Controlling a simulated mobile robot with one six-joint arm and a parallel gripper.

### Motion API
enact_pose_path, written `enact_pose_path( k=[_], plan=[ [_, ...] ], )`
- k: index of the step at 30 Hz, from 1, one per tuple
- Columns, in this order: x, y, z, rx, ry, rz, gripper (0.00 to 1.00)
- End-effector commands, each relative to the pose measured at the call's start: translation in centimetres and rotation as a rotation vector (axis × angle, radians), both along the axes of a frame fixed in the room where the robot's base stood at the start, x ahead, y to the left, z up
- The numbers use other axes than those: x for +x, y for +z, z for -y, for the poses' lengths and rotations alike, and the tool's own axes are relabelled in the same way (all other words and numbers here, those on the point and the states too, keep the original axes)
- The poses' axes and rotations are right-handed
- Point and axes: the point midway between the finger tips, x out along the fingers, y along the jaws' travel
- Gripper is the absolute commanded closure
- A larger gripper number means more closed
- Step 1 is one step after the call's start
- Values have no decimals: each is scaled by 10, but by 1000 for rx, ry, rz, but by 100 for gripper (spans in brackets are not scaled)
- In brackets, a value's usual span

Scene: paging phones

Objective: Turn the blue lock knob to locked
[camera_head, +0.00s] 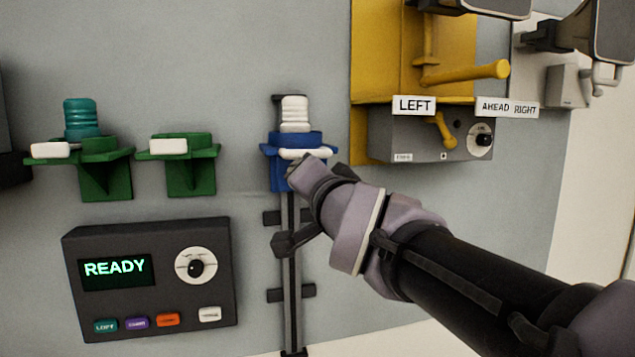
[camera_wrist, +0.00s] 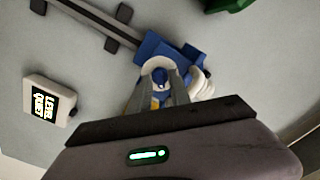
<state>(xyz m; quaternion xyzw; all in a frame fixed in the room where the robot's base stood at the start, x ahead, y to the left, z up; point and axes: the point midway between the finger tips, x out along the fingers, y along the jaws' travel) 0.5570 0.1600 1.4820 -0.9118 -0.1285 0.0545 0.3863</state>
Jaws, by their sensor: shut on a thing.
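The blue lock knob (camera_wrist: 160,76) sits in a pale ring on the blue bracket (camera_wrist: 187,57) in the wrist view. My gripper (camera_wrist: 160,90) is shut on this knob, a grey finger at each side. Which way the knob points is hard to tell. In the head view the blue bracket (camera_head: 277,177) is on a vertical rail, with a white ribbed piece (camera_head: 294,112) standing in it. My gripper (camera_head: 304,174) reaches the bracket's lower front from the right there and hides the knob.
Green brackets (camera_head: 118,180) are left of the rail (camera_head: 291,255), one holding a teal ribbed piece (camera_head: 81,117). A control box (camera_head: 215,300) showing READY is below them. A yellow housing (camera_head: 385,45) with levers and a grey box (camera_head: 385,135) stand above my arm at right.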

Motion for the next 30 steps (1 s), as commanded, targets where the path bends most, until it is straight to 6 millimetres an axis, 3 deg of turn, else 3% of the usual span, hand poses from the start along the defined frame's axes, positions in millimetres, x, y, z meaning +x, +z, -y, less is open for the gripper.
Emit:
enact_pose_path(
  k=[6, 7, 8, 19, 23, 30],
  plan=[
    [0, 2, 0, 0, 0, 4, 100],
    [0, 2, 0, 0, 0, 4, 70],
    [0, 2, 0, 0, 0, 4, 67],
    [-6, 1, 2, -1, 0, 2, 67],
    [-29, 3, 8, 0, 0, 3, 67],
    [-100, 8, 28, 0, 1, 4, 67]
  ],
)
